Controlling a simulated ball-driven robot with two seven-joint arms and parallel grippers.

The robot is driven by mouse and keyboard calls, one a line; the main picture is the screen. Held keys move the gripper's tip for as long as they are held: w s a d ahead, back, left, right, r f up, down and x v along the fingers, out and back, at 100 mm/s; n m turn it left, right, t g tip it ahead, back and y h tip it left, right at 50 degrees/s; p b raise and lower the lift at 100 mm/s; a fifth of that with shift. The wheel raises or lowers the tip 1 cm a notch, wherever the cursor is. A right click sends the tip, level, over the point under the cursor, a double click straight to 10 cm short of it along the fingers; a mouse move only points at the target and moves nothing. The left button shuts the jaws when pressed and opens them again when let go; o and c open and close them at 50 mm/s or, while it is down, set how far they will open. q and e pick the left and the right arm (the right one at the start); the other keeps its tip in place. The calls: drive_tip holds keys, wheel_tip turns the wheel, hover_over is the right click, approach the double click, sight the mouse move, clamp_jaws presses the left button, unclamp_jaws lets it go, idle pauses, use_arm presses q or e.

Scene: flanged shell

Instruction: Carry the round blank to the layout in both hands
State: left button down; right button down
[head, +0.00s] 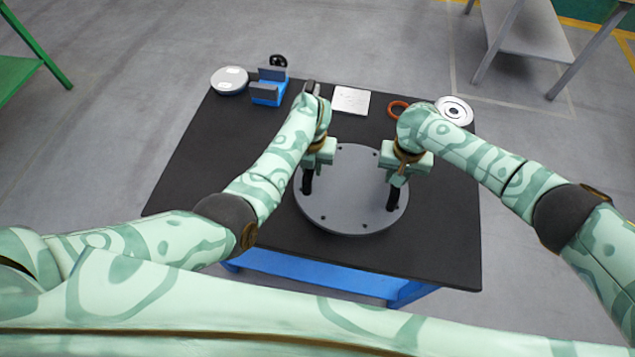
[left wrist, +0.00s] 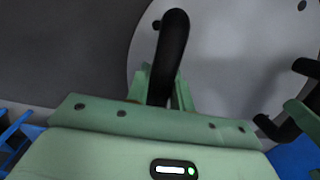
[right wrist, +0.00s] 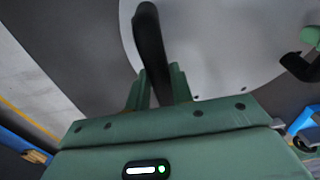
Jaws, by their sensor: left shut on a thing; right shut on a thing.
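The round blank (head: 350,180) is a flat grey disc with small dark holes near its rim, over the dark table's middle. It also shows in the left wrist view (left wrist: 235,45) and the right wrist view (right wrist: 215,50). I cannot make out a layout with certainty; the blank and my arms cover part of the top.
The dark table top (head: 225,175) has free room left and right of the blank. Along its back edge are a round grey-white piece (head: 229,80), a blue vise-like block (head: 268,88), a white square sheet (head: 351,100), an orange ring (head: 398,108) and a white flanged disc (head: 455,110).

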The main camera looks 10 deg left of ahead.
use_arm(q)
drive_tip(key=shift+w+a+f, duration=0.15)
drive_tip(key=shift+a, duration=0.15)
use_arm(e)
drive_tip(key=shift+w+d, duration=0.1)
use_arm(q)
drive_tip(key=c, duration=1.4)
unclamp_jaws()
drive_tip(key=shift+f, duration=0.15)
use_arm(e)
drive_tip(key=c, duration=1.4)
unclamp_jaws()
drive_tip(key=shift+f, duration=0.2)
use_arm(q)
drive_tip(key=shift+o, duration=1)
drive_tip(key=shift+s+d, duration=0.1)
drive_tip(key=shift+s, duration=0.15)
use_arm(e)
drive_tip(key=shift+o, duration=0.8)
drive_tip(key=shift+s, duration=0.2)
use_arm(q)
drive_tip(key=shift+w+d, duration=0.1)
wheel_tip(320, 180, up, 11)
drive_tip(key=shift+r, duration=0.45)
use_arm(e)
drive_tip(key=shift+r, duration=0.15)
use_arm(q)
drive_tip(key=shift+r, duration=0.1)
use_arm(e)
wheel_tip(320, 180, up, 12)
